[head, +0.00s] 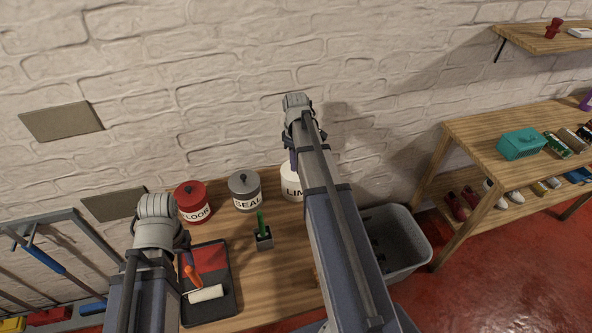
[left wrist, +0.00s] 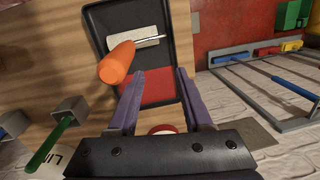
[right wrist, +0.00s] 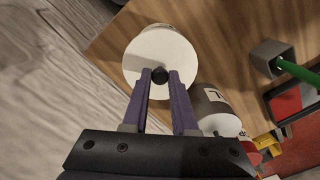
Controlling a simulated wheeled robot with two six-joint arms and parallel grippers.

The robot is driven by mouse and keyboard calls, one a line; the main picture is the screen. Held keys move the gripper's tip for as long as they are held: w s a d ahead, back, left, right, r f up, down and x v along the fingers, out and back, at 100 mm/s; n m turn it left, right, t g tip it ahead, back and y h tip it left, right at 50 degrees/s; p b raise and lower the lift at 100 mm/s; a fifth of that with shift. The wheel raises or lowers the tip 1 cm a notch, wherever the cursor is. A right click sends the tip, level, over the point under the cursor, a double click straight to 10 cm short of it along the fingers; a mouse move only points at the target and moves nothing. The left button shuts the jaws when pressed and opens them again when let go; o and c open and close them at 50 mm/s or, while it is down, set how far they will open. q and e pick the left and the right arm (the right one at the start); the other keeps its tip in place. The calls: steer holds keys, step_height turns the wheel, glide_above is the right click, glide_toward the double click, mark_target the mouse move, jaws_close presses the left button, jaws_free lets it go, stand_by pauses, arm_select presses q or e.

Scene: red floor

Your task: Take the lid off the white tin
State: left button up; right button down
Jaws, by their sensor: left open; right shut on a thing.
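The white tin (head: 290,186), lettered "LIM" as far as it shows, stands on the wooden bench beside the wall, partly behind my right arm. In the right wrist view its round white lid (right wrist: 153,48) fills the top middle, with a dark knob at its centre. My right gripper (right wrist: 160,75) is shut on that knob from above. A little of the tin's side (right wrist: 153,28) shows past the lid; I cannot tell whether the lid sits on it or is slightly raised. My left gripper (left wrist: 160,75) is open and empty above the paint tray.
A grey "SEAL" tin (head: 244,193) and a red "FLOOR" tin (head: 193,203) stand left of the white tin. A green-handled brush (head: 262,226) stands in a grey holder. The paint tray (head: 232,290) holds a roller. A grey bin (head: 408,268) is at the right.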

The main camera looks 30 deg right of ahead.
steer(key=shift+r, duration=0.1)
stand_by(0.5)
step_height(320, 180, up, 10)
steer(key=p, duration=1)
